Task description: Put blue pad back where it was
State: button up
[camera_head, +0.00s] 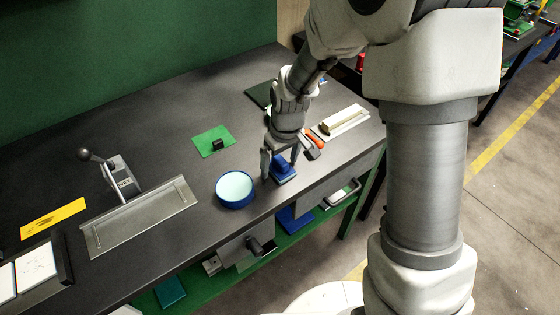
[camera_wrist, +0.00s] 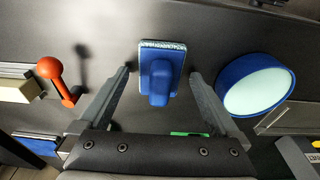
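The blue pad (camera_head: 285,172) lies on the dark workbench near its front edge, under my gripper. In the wrist view the blue pad (camera_wrist: 161,74) has a raised blue grip and a pale, bristly strip along its far edge. My gripper (camera_head: 279,168) points down over it. In the wrist view the fingers of my gripper (camera_wrist: 160,76) are spread, one on each side of the pad, with a visible gap on both sides. In the head view the fingers hide part of the pad.
A round blue dish (camera_head: 235,189) with a pale top stands just left of the pad. An orange-red knobbed handle (camera_wrist: 59,82) and a pale block (camera_head: 341,120) on a white base are on the other side.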

aim_at(285, 163)
jog(key=shift+r, duration=0.15)
notch_tip(285, 163, up, 12)
jog(key=s+d+p, duration=0.1)
jog(key=p, duration=0.1)
jog(key=shift+s+p, duration=0.25)
jog(key=shift+p, duration=0.1)
jog(key=s+d+r+m+t, duration=0.2)
jog(key=s+d+r, duration=0.3)
jog(key=s, duration=0.3)
jog(key=s+d+r+m+t+h, duration=0.1)
jog(key=s+d+r+m+t, duration=0.1)
jog(key=s+d+r+m, duration=0.2)
jog(key=s+d+r, duration=0.2)
jog(key=s+r, duration=0.2)
jog(key=s, duration=0.1)
jog(key=shift+d+r+m, duration=0.15)
jog(key=shift+d+m, duration=0.05)
jog(key=shift+m, duration=0.2)
jog(key=shift+s, duration=0.1)
